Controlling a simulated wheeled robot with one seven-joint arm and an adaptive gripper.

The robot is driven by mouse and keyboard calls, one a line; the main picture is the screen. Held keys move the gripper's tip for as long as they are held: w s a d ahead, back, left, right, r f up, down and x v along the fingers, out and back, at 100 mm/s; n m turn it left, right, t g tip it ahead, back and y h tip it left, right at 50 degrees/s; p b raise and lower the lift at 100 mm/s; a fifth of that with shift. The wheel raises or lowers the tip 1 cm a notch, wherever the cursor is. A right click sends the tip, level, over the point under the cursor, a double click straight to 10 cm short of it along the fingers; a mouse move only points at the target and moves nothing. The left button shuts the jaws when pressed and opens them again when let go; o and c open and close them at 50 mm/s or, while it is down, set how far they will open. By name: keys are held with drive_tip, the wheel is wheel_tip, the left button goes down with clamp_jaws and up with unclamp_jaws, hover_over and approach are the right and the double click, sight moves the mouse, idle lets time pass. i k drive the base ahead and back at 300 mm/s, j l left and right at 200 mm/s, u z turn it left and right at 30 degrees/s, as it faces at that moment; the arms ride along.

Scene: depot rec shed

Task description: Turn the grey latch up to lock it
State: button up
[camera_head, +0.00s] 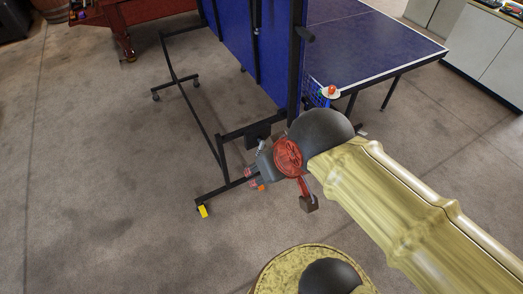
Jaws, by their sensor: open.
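My gripper (254,178) is at the lower part of the black frame of the folded blue table half. It has reddish-orange finger parts and points left and down. It is open, and I see nothing held between the fingers. A black block (257,133) sits on the frame just above my gripper. A small silvery-grey piece (261,147) shows between the block and my gripper. I cannot tell whether this piece is the grey latch, or which way it is turned. My wrist and arm cover the area to the right of it.
The upright blue table half (238,40) and its black wheeled frame (201,128) stand around my gripper. A flat blue table (355,40) lies behind right. White cabinets (485,55) stand far right. The left floor is clear.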

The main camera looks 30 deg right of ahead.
sight(262, 142)
drive_tip(key=z, duration=1.65)
drive_tip(key=i+j, duration=0.25)
drive_tip(key=i, duration=0.2)
